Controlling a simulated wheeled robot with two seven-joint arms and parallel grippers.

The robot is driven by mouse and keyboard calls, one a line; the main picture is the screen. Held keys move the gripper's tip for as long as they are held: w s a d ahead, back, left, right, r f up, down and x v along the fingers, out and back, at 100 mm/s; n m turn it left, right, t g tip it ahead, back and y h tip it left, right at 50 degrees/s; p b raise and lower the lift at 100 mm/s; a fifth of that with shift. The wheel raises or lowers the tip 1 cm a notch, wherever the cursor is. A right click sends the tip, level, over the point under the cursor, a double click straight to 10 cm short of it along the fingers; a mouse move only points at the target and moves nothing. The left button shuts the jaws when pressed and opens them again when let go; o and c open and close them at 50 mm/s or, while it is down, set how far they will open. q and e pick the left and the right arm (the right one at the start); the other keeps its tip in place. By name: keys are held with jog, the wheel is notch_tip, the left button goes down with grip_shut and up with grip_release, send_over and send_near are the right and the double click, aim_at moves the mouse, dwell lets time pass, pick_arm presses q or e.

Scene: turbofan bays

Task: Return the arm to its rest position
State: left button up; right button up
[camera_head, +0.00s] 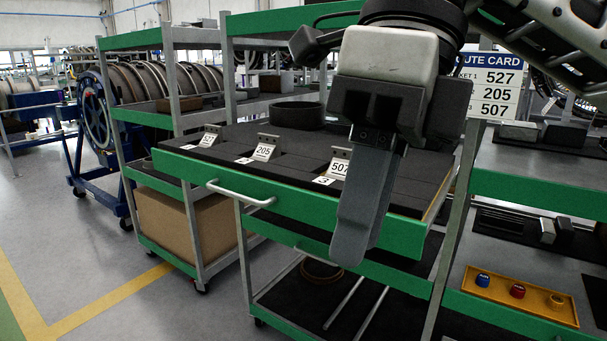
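My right gripper (352,240) hangs in the near foreground, right of centre, in the head view. It has a worn pale-grey body with dark parts, and its long dark fingers point down in front of the green drawer. The fingers overlap from this angle, so I cannot tell whether they are apart; no held object shows. Part of my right arm (565,45) comes in from the upper right. My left gripper is out of view.
The green-fronted drawer (290,220) stands pulled out, with several numbered tags on its dark foam and a dark ring (297,115). A route card (491,85) reads 527, 205, 507.

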jog(key=s+a+m+g+y, duration=0.2)
jog(key=a+g+y, duration=0.75)
jog(key=y, duration=0.45)
jog(key=w+d+f+m+t+y, duration=0.15)
jog(key=w+f+m+t, duration=0.35)
jog(key=m+t, duration=0.5)
jog(key=w+d+f+m+t, duration=0.3)
jog(key=w+f+m+t, duration=0.15)
jog(key=m+t, duration=0.5)
jog(key=w+d+f+m+t+y, duration=0.15)
jog(key=w+f+m+t, duration=0.35)
jog(key=m+t, duration=0.55)
jog(key=d+f+m+t+h, duration=0.1)
jog(key=d+f+m+h, duration=0.4)
jog(key=f+m+h, duration=0.5)
jog(key=s+d+f+m+g+h, duration=0.1)
jog(key=s+d+f+g+h, duration=0.1)
jog(key=f, duration=0.6)
jog(key=s+d+f+m+g+h, duration=0.1)
jog(key=s+d+f+g+h, duration=0.1)
jog(key=s+f, duration=0.5)
jog(key=s+d+f+m+g+h, duration=0.2)
jog(key=s+d+f+g, duration=0.2)
jog(key=f, duration=0.6)
jog(key=shift+s+d+h, duration=0.4)
jog(key=shift+s+d, duration=0.15)
jog(key=shift+s, duration=0.2)
jog(key=shift+f, duration=0.1)
